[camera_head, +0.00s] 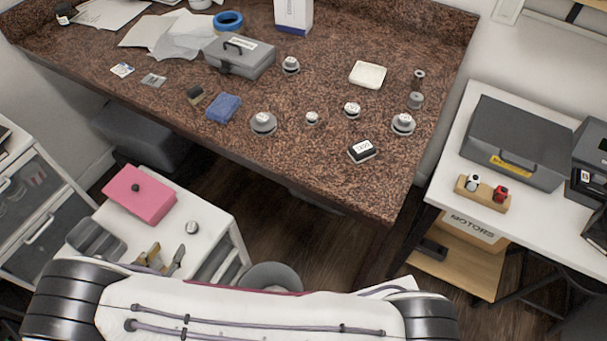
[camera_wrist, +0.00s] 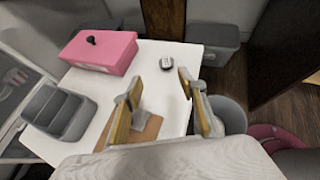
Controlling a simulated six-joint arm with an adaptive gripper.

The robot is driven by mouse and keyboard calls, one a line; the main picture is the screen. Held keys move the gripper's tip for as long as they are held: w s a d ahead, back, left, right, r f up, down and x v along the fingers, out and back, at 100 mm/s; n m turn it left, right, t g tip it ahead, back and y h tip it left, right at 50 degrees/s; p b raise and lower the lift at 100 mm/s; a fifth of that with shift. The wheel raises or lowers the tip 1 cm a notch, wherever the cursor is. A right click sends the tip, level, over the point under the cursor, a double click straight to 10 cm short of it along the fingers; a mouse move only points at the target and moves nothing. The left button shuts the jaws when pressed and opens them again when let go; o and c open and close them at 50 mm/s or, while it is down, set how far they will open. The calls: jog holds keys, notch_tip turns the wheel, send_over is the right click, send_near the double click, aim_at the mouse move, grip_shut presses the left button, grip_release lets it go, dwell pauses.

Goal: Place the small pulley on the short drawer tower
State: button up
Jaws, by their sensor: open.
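A small round grey piece with a pale labelled top, which looks like the small pulley (camera_head: 191,228), stands on the white top of the short drawer tower (camera_head: 211,215). In the wrist view the pulley (camera_wrist: 165,64) sits just beyond my fingertips, apart from them, with the tower top (camera_wrist: 95,95) around it. My gripper (camera_head: 165,258) is over the tower's front part. In the wrist view my gripper (camera_wrist: 158,80) is open, with nothing between its two fingers.
A pink box (camera_head: 140,194) with a dark knob and a grey bin (camera_head: 94,240) share the tower top. Several other pulleys, including a little one (camera_head: 311,118), stand on the brown speckled desk (camera_head: 330,165) behind. A white side table (camera_head: 445,160) with a grey toolbox is at right.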

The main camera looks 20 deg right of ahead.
jog(key=w+a+r+n+g+y, duration=0.1)
jog(key=w+r+n+y, duration=0.2)
jog(key=w+r+n, duration=0.45)
jog(key=w+a+r+n+y, duration=0.25)
jog(key=w+r, duration=0.25)
jog(key=r, duration=0.5)
jog(key=d+r+n+g+y, duration=0.1)
jog(key=d+r+n+y, duration=0.1)
jog(key=d+r+n, duration=0.5)
jog(key=d+r+n+y, duration=0.2)
jog(key=d+r+n, duration=0.15)
jog(key=r, duration=0.75)
jog(key=s+d+r+n+g, duration=0.1)
jog(key=s+d+r+n, duration=0.2)
jog(key=s+d+n, duration=0.35)
jog(key=s+d+r+n+g, duration=0.1)
jog(key=s+d+r+n, duration=0.25)
jog(key=d, duration=0.55)
jog(key=s+d+f+n+g+h, duration=0.1)
jog(key=s+d+f+n+h, duration=0.2)
jog(key=s+d+n, duration=0.6)
jog(key=s+d+h, duration=0.2)
jog(key=s+d, duration=0.6)
jog(key=d, duration=0.1)
jog(key=shift+s+f+g, duration=0.15)
jog(key=shift+s+g, duration=0.15)
